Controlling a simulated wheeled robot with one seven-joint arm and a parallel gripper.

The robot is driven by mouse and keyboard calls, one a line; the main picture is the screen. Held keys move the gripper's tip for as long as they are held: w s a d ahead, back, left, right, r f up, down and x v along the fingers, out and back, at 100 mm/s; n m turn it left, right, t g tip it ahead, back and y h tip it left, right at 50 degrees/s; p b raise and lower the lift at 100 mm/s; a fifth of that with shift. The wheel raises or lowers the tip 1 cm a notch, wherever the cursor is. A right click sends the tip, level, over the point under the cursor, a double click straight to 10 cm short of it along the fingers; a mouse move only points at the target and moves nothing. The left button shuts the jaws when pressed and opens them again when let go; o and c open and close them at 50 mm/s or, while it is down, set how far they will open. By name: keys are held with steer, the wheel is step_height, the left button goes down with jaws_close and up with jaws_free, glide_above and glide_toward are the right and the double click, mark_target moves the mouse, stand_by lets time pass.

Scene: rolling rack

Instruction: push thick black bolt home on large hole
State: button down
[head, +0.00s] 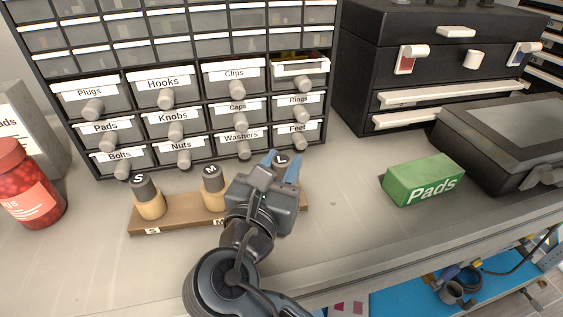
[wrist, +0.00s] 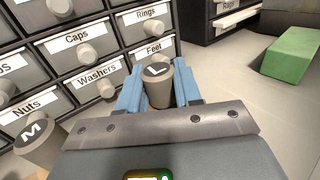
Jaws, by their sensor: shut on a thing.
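The bolt with an L on its dark top (head: 281,160) stands at the right end of a brown wooden block (head: 180,223). My gripper (head: 280,163) is shut on this L-marked bolt. In the wrist view, the L bolt (wrist: 158,90) is between the two blue fingers, its dark top facing the camera. Its lower end and the large hole are hidden behind my gripper, so I cannot tell how deep it sits. The bolt marked S (head: 148,199) stands at the block's left end, and the bolt marked M (head: 213,190) near its middle. Both have dark tops and tan bodies.
A labelled drawer cabinet (head: 186,128) stands close behind the block. A green Pads box (head: 424,180) lies to the right, before a black case (head: 500,135) and a black toolbox (head: 400,70). A red jar (head: 25,185) stands at left. Bench between block and green box is clear.

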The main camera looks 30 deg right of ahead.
steer(key=shift+f, duration=0.25)
steer(key=c, duration=0.7)
jaws_free()
steer(key=b+v, duration=0.1)
steer(key=v, duration=0.6)
steer(key=shift+s+a, duration=0.3)
